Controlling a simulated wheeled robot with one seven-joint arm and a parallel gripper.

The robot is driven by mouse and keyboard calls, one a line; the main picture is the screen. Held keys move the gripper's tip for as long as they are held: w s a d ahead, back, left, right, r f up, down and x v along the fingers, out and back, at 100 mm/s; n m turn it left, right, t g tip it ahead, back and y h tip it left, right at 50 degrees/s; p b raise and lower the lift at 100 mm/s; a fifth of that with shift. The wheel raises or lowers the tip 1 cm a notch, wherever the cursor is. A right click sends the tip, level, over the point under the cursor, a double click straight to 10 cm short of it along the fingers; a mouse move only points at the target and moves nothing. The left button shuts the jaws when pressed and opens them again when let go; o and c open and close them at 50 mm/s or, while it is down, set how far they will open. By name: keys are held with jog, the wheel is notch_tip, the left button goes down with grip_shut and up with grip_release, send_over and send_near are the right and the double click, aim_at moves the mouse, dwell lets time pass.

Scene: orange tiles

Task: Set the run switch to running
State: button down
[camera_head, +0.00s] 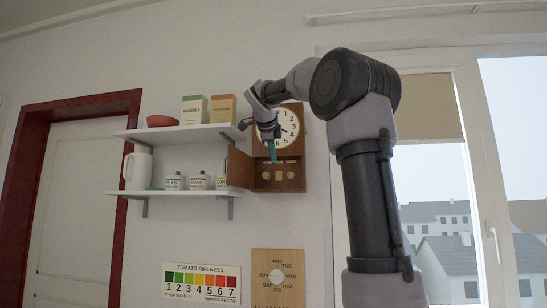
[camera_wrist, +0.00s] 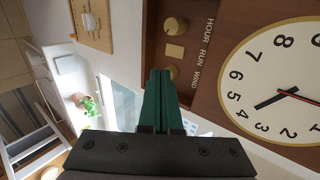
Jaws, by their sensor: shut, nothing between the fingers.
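The wall clock (camera_head: 292,143) is a brown wooden case with a round white dial. Below the dial is a panel with two round brass knobs and a small plate between them. In the wrist view the run switch (camera_wrist: 175,50) shows as a small tan plate beside the word RUN, between the HOUR knob (camera_wrist: 176,26) and the WIND knob (camera_wrist: 170,72). Its setting is too small to tell. My gripper (camera_head: 272,160) has green fingers shut together and empty. Its tips appear just above the panel in the head view, and in the wrist view (camera_wrist: 160,71) they overlap the WIND knob's edge.
The clock's small door (camera_head: 240,168) stands open to the left. Two white shelves (camera_head: 170,192) with jars, a jug, boxes and a bowl are left of the clock. A weekday board (camera_head: 265,258) and a tomato ripeness chart (camera_head: 201,283) hang below. A window is at the right.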

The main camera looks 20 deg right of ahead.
send_near(279, 180)
notch_tip(279, 180, down, 3)
jog(key=w, duration=0.1)
jog(key=shift+w+d, duration=1.5)
jog(key=shift+w, duration=0.15)
jog(key=shift+w+d+f, duration=0.1)
jog(key=shift+w+f, duration=0.05)
jog(key=shift+f, duration=0.35)
jog(key=shift+r, duration=0.15)
